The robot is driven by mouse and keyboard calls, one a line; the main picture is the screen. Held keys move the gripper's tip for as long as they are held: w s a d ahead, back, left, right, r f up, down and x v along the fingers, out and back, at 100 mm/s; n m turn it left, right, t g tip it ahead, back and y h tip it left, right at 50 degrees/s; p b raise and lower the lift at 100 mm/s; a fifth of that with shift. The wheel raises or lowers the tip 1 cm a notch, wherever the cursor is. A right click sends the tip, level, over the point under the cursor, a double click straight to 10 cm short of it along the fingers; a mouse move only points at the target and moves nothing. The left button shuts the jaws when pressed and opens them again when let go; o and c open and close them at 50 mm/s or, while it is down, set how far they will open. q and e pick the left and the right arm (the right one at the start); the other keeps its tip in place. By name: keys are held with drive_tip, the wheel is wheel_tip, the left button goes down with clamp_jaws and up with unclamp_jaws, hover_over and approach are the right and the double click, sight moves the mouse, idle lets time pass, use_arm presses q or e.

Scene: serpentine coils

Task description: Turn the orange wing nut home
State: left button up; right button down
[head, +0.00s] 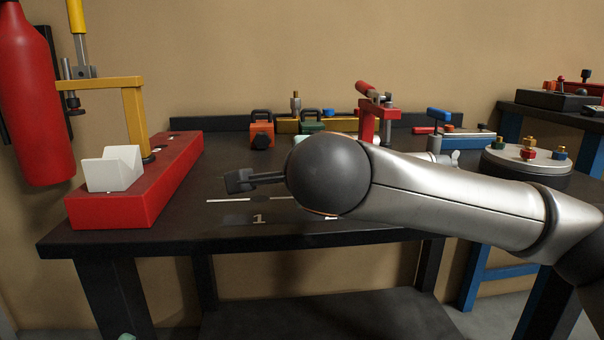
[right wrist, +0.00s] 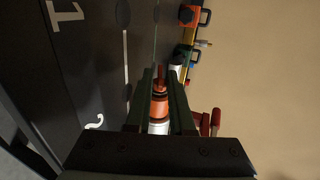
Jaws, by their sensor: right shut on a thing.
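In the right wrist view my right gripper (right wrist: 167,78) has its two dark fingers closed around an orange piece (right wrist: 159,107), which appears to be the wing nut. Its wings cannot be made out. A white cylindrical part (right wrist: 158,127) shows beside it, nearer the palm, and a darker red part (right wrist: 160,88) lies toward the fingertips. In the head view my right arm comes in from the right, and its dark round joint hides the place where the orange piece is. My left gripper is in neither view.
A red base (head: 150,190) with a white block (head: 113,169) stands at the left of the dark table (head: 340,228). Orange (head: 261,135) and green (head: 312,127) padlock-like pieces and a red clamp (head: 368,124) stand at the back. A round plate (head: 515,155) with coloured knobs is at right.

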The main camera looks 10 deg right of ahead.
drive_tip(key=shift+a, duration=0.1)
drive_tip(key=c, duration=0.8)
unclamp_jaws()
drive_tip(key=p+v, duration=0.2)
drive_tip(key=v, duration=1)
drive_tip(key=shift+s, duration=0.3)
drive_tip(key=shift+r, duration=0.1)
